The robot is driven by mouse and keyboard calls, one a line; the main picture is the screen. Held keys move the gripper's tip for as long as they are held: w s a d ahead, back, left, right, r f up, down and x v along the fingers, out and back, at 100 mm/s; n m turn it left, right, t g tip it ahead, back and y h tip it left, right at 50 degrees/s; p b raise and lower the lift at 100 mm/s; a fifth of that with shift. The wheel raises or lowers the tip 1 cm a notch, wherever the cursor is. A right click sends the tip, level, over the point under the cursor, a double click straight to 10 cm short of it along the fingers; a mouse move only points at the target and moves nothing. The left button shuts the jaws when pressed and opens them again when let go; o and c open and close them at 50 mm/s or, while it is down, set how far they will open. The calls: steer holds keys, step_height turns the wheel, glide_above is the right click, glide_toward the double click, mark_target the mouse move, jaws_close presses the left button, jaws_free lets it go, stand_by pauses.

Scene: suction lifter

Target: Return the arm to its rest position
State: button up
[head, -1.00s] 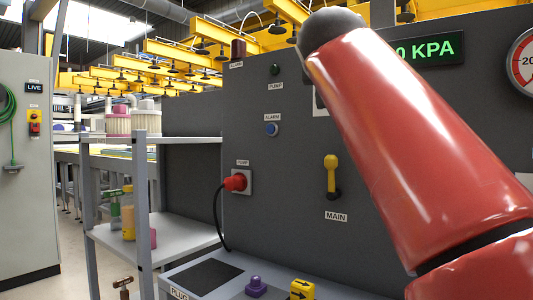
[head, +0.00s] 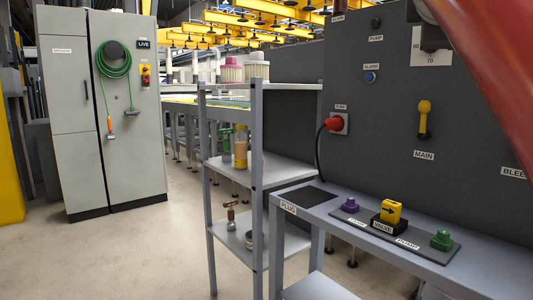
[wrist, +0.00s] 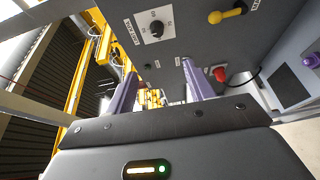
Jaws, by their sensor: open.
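My gripper (wrist: 160,86) shows in the wrist view with its two purple fingers wide apart and nothing between them. It is in the air in front of the dark grey control panel (wrist: 206,50) and touches nothing that I can see. In the head view only part of my red arm (head: 490,70) shows, crossing the upper right corner. My gripper is outside the head view.
The panel carries a yellow MAIN lever (head: 424,120) and a red plug (head: 334,124). Below is a ledge with a purple knob (head: 350,205), yellow valve (head: 391,211) and green knob (head: 442,240). A grey shelf (head: 285,172) stands left. Open floor (head: 130,250) lies before the cabinet (head: 125,160).

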steer(key=s+a+f+m+g+y, duration=0.1)
steer(key=a+f+m+g+y, duration=0.1)
steer(key=f, duration=0.9)
steer(key=a+f+m+g+y, duration=0.1)
steer(key=f+m+g+y, duration=0.15)
steer(key=f, duration=0.75)
steer(key=s+a+f+m+g+y, duration=0.1)
steer(key=s+f, duration=0.4)
steer(key=f, duration=0.6)
steer(key=s+a+f+m+g+y, duration=0.1)
steer(key=s+a+f+m, duration=0.3)
steer(key=f, duration=0.7)
steer(key=s+a+f+m+g+y, duration=0.2)
steer(key=s+a+f+g, duration=0.1)
steer(key=s+f, duration=0.5)
step_height(320, 180, down, 4)
steer(key=shift+a+r+m, duration=0.15)
steer(key=shift+a+m, duration=0.2)
steer(key=shift+g, duration=0.25)
